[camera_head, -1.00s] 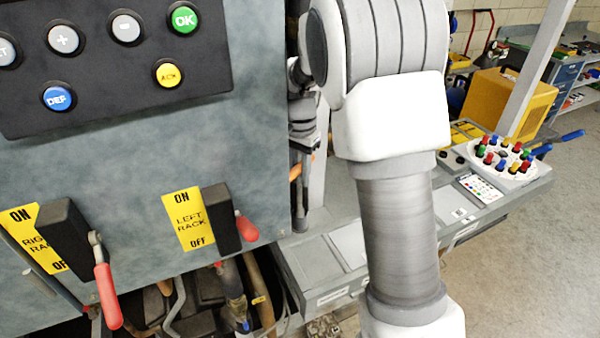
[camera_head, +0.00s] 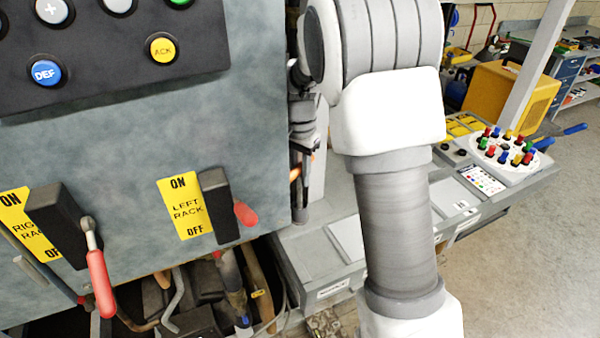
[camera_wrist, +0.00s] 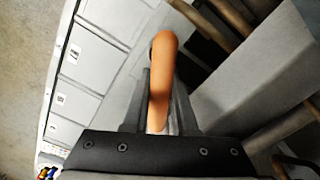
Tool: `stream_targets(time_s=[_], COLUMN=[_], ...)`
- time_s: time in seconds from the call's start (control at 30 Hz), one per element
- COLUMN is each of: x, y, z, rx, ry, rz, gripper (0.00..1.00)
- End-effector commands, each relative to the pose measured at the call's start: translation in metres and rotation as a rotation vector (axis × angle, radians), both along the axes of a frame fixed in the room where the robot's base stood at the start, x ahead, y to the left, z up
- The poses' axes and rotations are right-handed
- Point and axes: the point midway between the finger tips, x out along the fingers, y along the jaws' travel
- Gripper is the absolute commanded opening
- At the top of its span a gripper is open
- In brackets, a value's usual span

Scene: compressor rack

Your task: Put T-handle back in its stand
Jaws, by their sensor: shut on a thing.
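An orange handle (camera_wrist: 163,85), which appears to be the T-handle, is upright between the fingers of my gripper (camera_wrist: 160,100) in the wrist view. My gripper is shut on it. In the head view my gripper (camera_head: 302,140) is partly hidden at the right edge of the grey cabinet, beside my arm. A small bit of orange (camera_head: 295,173) shows just below it. The handle's lower end is hidden. I cannot make out its stand in either view.
The grey cabinet (camera_head: 130,130) with buttons and red-handled rack levers (camera_head: 100,280) fills the left. A grey bench ledge (camera_head: 320,262) runs behind my arm to a round tray of coloured pegs (camera_head: 505,155). Pipes and hoses (camera_head: 235,290) lie below the cabinet. Open floor is at right.

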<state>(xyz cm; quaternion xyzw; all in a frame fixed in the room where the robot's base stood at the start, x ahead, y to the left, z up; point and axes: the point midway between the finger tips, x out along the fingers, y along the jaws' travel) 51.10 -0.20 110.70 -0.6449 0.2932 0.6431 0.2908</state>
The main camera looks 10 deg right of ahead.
Motion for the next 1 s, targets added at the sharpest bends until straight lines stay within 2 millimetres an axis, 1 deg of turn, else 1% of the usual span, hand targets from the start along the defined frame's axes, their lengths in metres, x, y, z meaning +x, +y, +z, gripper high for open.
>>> stream_targets(time_s=[0.87, 0.9, 0.97, 1.0], x=[0.0004, 0.0004, 0.0004, 0.0004], y=[0.0000, 0.0000, 0.0000, 0.0000], z=[-0.0051, -0.0051, -0.0051, -0.0052], rx=[0.000, 0.000, 0.000, 0.000], ry=[-0.001, -0.001, -0.001, -0.001], rz=[0.000, 0.000, 0.000, 0.000], gripper=[0.00, 0.27, 0.38, 0.45])
